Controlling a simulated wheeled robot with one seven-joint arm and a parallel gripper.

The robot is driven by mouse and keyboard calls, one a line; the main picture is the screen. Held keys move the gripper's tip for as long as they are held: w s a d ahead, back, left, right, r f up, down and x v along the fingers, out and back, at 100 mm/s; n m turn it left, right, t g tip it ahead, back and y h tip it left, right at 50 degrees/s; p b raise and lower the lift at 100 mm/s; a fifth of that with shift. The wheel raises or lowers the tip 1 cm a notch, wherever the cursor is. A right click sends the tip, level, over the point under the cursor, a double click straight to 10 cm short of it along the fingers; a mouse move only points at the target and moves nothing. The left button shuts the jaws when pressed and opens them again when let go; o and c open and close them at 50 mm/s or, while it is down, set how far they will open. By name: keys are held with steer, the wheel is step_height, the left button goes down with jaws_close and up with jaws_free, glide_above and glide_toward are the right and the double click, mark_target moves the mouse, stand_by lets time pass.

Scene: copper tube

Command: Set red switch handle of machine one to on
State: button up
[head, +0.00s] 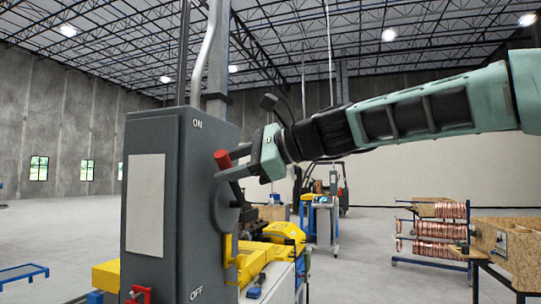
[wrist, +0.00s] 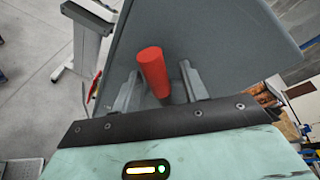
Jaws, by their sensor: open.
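A tall grey switch box (head: 183,215) stands left of centre in the head view, marked ON near its top and OFF near its bottom. Its red handle (head: 222,159) is at the upper part of the side, nearer the ON mark; the round pivot (head: 228,212) is below it. My gripper (head: 236,164) is at the handle from the right. In the wrist view the red handle (wrist: 153,72) lies between the two open fingers of my gripper (wrist: 160,84). I cannot tell whether either finger touches it.
Yellow machinery (head: 283,235) stands behind and right of the box. A rack of copper coils (head: 438,230) and a wooden crate (head: 507,238) are at the right. A blue frame (head: 25,273) lies at the far left. The floor between them is mostly open.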

steer(key=b+v, duration=0.7)
steer(key=v, duration=0.9)
steer(key=shift+d, duration=0.2)
steer(key=s+a+f+n+g+h+b, duration=0.1)
steer(key=s+a+f+n+h, duration=0.15)
steer(key=f, duration=0.85)
steer(key=s+a+f+n+g+h+b, duration=0.1)
steer(key=s+f+n+h, duration=0.15)
steer(key=f, duration=0.85)
steer(key=s+a+f+n+g+h+b, duration=0.1)
steer(key=s+f+n+h+b, duration=0.15)
steer(key=f, duration=0.85)
steer(key=s+d+f+n+h, duration=0.2)
steer(key=s+d+f+n, duration=0.1)
steer(key=s+f, duration=0.3)
steer(key=s+d+f+n+g+h+b, duration=0.1)
steer(key=s+d+f+n, duration=0.3)
steer(key=f, duration=0.5)
steer(key=s+d+f+n+g+h, duration=0.1)
steer(key=s+d+f+n+h, duration=0.2)
steer(key=s+f+n, duration=0.3)
step_height(320, 180, down, 3)
steer(key=shift+s+d+r+b, duration=0.2)
steer(key=shift+s+b, duration=0.1)
steer(key=shift+s, duration=0.85)
